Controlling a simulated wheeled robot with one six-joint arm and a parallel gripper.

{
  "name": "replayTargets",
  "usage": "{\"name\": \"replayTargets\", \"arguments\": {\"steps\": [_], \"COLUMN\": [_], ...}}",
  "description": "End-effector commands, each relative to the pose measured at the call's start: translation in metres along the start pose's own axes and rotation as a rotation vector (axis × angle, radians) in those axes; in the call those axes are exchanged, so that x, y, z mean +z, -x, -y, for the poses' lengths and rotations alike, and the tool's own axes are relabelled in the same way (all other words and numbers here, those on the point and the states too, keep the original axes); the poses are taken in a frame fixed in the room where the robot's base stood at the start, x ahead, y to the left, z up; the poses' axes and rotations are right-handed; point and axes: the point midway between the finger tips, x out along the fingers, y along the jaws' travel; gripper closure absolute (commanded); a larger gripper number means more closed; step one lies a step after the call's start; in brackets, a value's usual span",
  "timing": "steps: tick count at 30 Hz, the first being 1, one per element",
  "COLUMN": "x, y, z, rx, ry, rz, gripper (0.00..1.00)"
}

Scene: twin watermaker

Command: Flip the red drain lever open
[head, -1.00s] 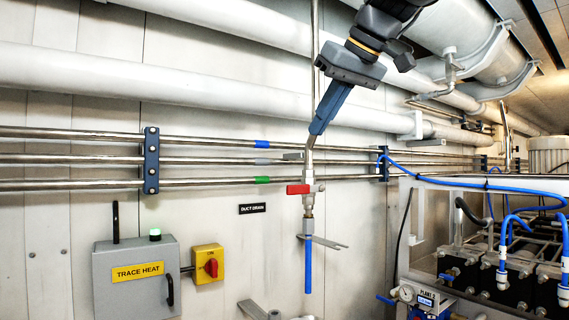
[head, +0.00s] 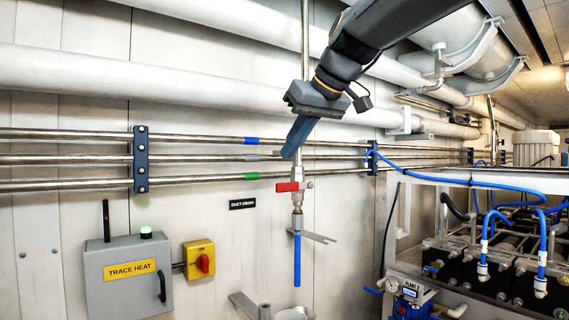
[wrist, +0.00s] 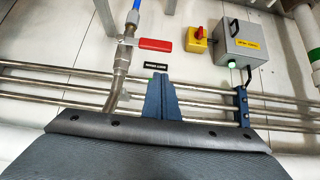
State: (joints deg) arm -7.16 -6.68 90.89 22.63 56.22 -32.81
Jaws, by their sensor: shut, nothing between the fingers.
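The red drain lever (head: 287,187) sits on the valve of a thin vertical drain pipe. It lies horizontal, reaching left from the valve in the head view. In the wrist view the lever (wrist: 155,44) reaches right from the valve body (wrist: 123,55). A blue tube (head: 297,262) hangs below the valve. My gripper (head: 287,153) is shut and empty. Its blue fingers point down and slightly left, with the tips just above the lever in the head view and apart from it. In the wrist view the fingertips (wrist: 160,77) are below the lever in the picture.
Three horizontal steel pipes (head: 205,158) run behind the gripper, held by a blue clamp (head: 140,159). A "duct drain" label (head: 243,204) is left of the valve. A trace heat box (head: 132,278) and yellow switch (head: 199,259) are lower left. A small bracket (head: 318,237) sticks out below the lever.

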Motion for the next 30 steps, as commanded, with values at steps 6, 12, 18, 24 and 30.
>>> {"name": "replayTargets", "arguments": {"steps": [6, 12, 18, 24, 30], "x": [0.014, 0.026, 0.029, 0.025, 0.026], "y": [-0.029, -0.042, -0.045, -0.048, -0.05], "z": [0.001, 0.0, 0.0, 0.007, -0.004], "rx": [-0.001, 0.0, 0.0, -0.001, 0.018], "ry": [-0.001, 0.0, 0.0, 0.0, 0.012], "rz": [0.003, 0.001, 0.0, -0.001, 0.0], "gripper": [1.0, 1.0, 1.0, 1.0, 1.0]}}
